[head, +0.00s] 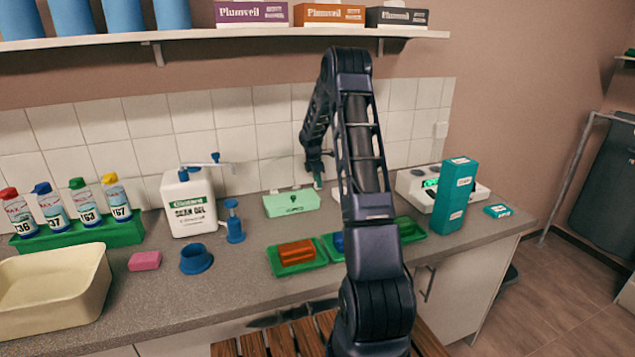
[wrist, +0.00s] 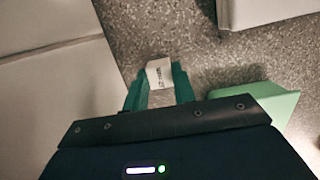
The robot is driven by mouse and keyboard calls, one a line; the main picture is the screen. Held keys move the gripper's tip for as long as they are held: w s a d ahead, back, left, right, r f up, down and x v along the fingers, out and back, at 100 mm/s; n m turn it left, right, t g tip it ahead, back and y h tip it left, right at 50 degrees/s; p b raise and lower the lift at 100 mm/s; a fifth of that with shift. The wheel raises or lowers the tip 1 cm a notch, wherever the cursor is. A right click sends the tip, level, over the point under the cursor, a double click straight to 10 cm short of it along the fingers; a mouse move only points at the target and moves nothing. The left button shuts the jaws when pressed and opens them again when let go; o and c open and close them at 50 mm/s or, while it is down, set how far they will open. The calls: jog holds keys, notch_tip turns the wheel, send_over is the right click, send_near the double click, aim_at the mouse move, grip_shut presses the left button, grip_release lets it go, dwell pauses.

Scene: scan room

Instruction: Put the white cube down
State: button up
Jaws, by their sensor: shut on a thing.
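The white cube (wrist: 159,72) with dark print shows between the two green fingers of my gripper (wrist: 158,88) in the wrist view. The fingers are shut on it, one on each side. Grey speckled counter shows beyond it; I cannot tell whether the cube touches the counter. In the head view my gripper (head: 318,181) hangs at the back of the counter by the tiled wall, just right of a pale green box (head: 291,202). The cube cannot be made out there.
The pale green box is close beside my gripper in the wrist view (wrist: 262,103). A white device (head: 410,186) and an upright teal box (head: 455,197) stand to the right.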

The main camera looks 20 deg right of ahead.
jog(key=shift+f, duration=0.1)
jog(key=o, duration=0.9)
jog(key=shift+o, duration=0.2)
notch_tip(320, 180, up, 12)
jog(key=a+f, duration=0.1)
jog(key=a, duration=0.1)
jog(key=s+a+r+m+t, duration=0.1)
jog(key=s+a+r+m, duration=0.3)
jog(key=s+r, duration=0.75)
jog(key=s+a+r+m+t, duration=0.1)
jog(key=s+a+r+m, duration=0.2)
jog(key=s, duration=0.4)
jog(key=s+a+r+m, duration=0.1)
jog(key=s+r+m, duration=0.1)
jog(key=s+r, duration=0.4)
jog(key=s+a+f+m+t+y, duration=0.1)
jog(key=s+m, duration=0.3)
jog(key=s, duration=0.9)
jog(key=s+a+f+m+t, duration=0.1)
jog(key=s+m, duration=0.4)
jog(key=s, duration=0.8)
jog(key=shift+s+a+f+t+y, duration=0.2)
jog(key=shift+a+f+t+y, duration=0.15)
jog(key=shift+a+f, duration=0.55)
